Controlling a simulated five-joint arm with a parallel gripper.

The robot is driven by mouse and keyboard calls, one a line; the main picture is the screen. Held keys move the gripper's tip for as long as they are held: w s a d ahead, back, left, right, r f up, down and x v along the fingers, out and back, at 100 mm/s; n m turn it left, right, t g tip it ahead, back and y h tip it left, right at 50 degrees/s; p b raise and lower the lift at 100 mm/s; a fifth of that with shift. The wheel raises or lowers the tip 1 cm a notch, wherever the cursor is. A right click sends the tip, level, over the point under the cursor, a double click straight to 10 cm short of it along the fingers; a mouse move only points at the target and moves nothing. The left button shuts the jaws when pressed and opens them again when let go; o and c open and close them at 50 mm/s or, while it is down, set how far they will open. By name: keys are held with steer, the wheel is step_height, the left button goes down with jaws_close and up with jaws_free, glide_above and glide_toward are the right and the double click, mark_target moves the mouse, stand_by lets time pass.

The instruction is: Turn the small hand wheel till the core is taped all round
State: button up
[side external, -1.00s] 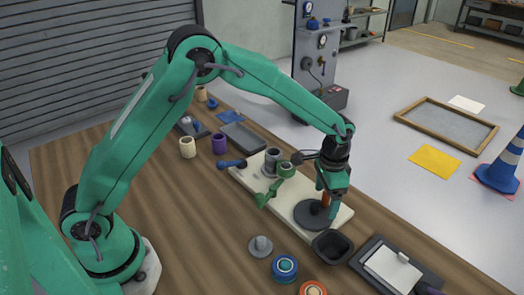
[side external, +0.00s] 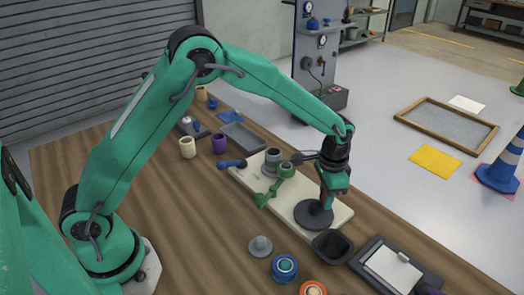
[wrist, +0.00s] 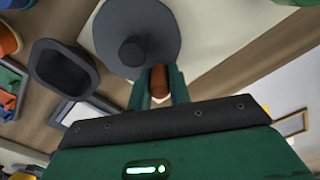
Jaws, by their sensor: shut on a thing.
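The hand wheel (side external: 309,217) is a dark grey disc with a raised hub, lying flat on the near end of a cream board (side external: 343,214). It also shows in the wrist view (wrist: 110,35). My gripper (wrist: 159,88) is shut on the wheel's brown upright knob (wrist: 159,80), with one finger on each side. In the side view my gripper (side external: 325,202) stands over the wheel's far edge and hides the knob. A grey cylinder (side external: 271,166), probably the core, stands at the board's other end. A green arm (side external: 266,198) with a round green head sits beside it. Tape coverage cannot be told.
A black open bin (side external: 332,247) stands close to the wheel's near side. A clipboard (side external: 393,268), a blue roll (side external: 285,268) and a grey knobbed disc (side external: 260,247) lie nearby. Purple and cream spools (side external: 187,148) stand at the left.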

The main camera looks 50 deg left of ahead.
mark_target(328, 219)
steer(key=shift+d, duration=0.15)
steer(key=shift+s+d, duration=0.2)
steer(key=shift+d, duration=0.5)
steer(key=shift+s+d, duration=0.1)
stand_by(0.3)
steer(key=shift+s+d, duration=0.4)
steer(key=shift+d, duration=0.15)
steer(key=shift+s, duration=0.1)
steer(key=shift+s+d, duration=0.35)
steer(key=shift+s, duration=0.3)
stand_by(0.4)
